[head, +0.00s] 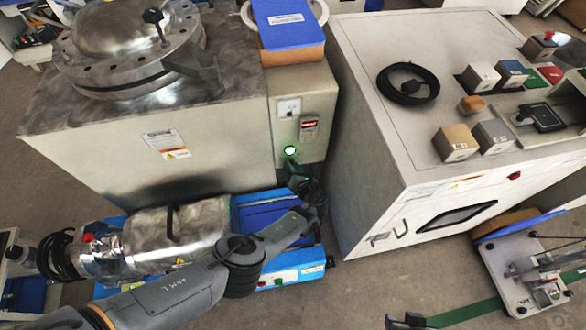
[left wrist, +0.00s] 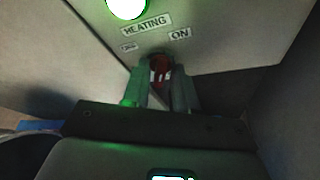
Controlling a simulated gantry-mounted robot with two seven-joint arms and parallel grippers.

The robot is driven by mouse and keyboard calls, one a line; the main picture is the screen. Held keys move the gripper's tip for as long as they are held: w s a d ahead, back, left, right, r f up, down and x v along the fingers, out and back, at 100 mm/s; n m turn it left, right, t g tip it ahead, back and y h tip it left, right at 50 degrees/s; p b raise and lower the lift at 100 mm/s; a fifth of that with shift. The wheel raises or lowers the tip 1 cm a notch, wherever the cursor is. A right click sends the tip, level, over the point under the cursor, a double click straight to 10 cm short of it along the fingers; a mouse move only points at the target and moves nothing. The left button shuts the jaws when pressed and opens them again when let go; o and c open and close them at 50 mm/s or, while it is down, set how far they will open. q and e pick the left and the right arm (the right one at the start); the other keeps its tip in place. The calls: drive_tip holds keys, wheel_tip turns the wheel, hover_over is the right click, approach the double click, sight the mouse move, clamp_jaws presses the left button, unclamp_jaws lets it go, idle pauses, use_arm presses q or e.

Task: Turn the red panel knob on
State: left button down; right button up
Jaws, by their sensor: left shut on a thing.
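The red panel knob (left wrist: 160,66) shows in the left wrist view, below the printed words HEATING and ON. My left gripper (left wrist: 160,90) is shut on it, with one finger at each side. The knob's lower part is partly hidden between the fingers, and its exact turn angle is hard to tell. A green lamp (left wrist: 126,7) glows above the labels. In the head view, my left gripper (head: 299,176) is at the front panel, just below the lit green lamp (head: 290,151); the knob is hidden there. A dark part at the bottom edge may be my right gripper (head: 408,322).
The panel's cabinet (head: 318,92) stands between a metal-topped machine (head: 75,115) and a large white machine (head: 365,165). Floor is open at the lower middle.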

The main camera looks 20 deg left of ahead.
idle(0.3)
use_arm(q)
drive_tip(key=c, duration=1.2)
unclamp_jaws()
drive_tip(key=shift+p+v, duration=3.55)
drive_tip(key=shift+v, duration=1.8)
